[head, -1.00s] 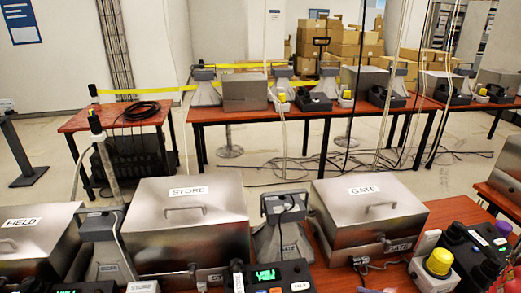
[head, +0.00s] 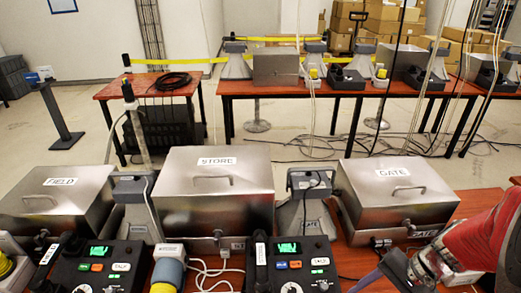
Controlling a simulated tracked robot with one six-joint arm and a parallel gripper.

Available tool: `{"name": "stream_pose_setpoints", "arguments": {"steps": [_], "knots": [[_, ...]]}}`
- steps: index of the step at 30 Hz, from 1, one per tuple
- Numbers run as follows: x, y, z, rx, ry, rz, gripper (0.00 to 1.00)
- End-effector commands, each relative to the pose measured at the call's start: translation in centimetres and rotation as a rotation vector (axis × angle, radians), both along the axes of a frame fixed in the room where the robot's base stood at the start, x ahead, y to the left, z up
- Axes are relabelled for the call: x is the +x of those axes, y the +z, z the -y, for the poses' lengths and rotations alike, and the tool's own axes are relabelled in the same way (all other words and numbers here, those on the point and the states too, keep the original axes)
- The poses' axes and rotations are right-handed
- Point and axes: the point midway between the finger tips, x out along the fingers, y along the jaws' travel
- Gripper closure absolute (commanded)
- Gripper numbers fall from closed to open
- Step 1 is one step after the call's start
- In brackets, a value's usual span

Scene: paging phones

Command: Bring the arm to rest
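My arm's red link comes in at the lower right of the head view. My gripper (head: 392,270) is at its end, low in the picture, in front of the metal box labelled GATE (head: 397,190). Its dark fingers point down and left, partly cut off by the bottom edge. I cannot tell how far apart they are, and I see nothing clearly held.
Metal boxes labelled STORE (head: 215,200) and FIELD (head: 58,203) stand left of the GATE box. Lit phone consoles (head: 290,266) (head: 98,266) line the front, with cables between. Behind are red-topped tables (head: 148,91) and open floor with loose cables.

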Motion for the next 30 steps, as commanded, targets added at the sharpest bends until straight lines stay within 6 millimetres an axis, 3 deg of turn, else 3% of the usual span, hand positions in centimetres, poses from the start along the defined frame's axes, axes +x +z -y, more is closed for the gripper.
{"name": "stream_pose_setpoints", "arguments": {"steps": [17,30], "knots": [[0.0,7.2,-1.7,-0.416,0.315,0.157,0.44],[0.2,13.7,-5.5,-0.629,0.558,0.393,0.44]]}}
